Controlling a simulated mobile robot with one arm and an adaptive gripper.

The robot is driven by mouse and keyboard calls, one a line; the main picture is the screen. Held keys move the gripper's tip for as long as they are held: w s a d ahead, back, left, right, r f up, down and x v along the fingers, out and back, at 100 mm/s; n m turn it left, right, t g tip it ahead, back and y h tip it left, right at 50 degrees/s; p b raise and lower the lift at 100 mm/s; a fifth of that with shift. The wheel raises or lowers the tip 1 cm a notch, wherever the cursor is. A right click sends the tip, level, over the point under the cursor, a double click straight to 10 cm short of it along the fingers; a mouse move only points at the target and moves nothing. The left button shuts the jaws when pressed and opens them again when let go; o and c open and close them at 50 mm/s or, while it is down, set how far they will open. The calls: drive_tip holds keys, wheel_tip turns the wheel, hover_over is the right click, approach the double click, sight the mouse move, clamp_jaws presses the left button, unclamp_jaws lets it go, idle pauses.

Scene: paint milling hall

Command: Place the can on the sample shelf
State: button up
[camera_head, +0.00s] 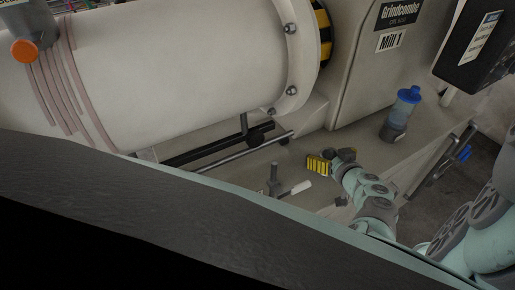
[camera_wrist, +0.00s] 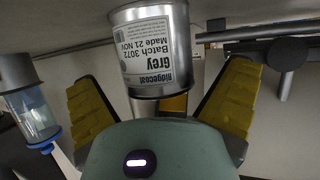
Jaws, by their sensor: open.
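A metal can (camera_wrist: 156,45) shows in the wrist view, with a white label reading "Ridgecoal Grey Batch 3072", upside down in the picture. My gripper (camera_wrist: 162,100) is open, its two yellow ridged fingers to the left and right of the can. I cannot tell whether either finger touches it. In the head view my gripper (camera_head: 319,164) is over the pale ledge beside the mill. I cannot make out the can there. I cannot identify a sample shelf in either view.
A blue-topped clear container (camera_head: 403,108) stands on the ledge and also shows in the wrist view (camera_wrist: 32,110). The white mill drum (camera_head: 180,60) and the Mill 1 housing (camera_head: 365,70) rise behind. An upright grey fitting (camera_head: 274,180) stands left of my gripper.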

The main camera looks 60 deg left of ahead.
drive_tip(key=shift+c, duration=0.3)
drive_tip(key=c, duration=1.3)
drive_tip(key=shift+r, duration=0.15)
wheel_tip(320, 180, up, 10)
drive_tip(key=p, duration=0.1)
drive_tip(key=w+d+r+m+t+h+p, duration=0.2)
drive_tip(key=w+d+r+m+t, duration=0.1)
drive_tip(key=w+d+r+t, duration=0.25)
drive_tip(key=w+d+r+m+t+h+p, duration=0.1)
drive_tip(key=w+d+r+m+h, duration=0.2)
drive_tip(key=d, duration=0.6)
drive_tip(key=w+d+r+m+t+h+p, duration=0.1)
drive_tip(key=w+d+r+m+h+p, duration=0.2)
drive_tip(key=d, duration=0.6)
drive_tip(key=w+d+r+m+t+h, duration=0.1)
drive_tip(key=d+r+m+h, duration=0.35)
drive_tip(key=d, duration=0.45)
wheel_tip(320, 180, up, 37)
drive_tip(key=p, duration=3.8)
drive_tip(key=shift+w, duration=0.1)
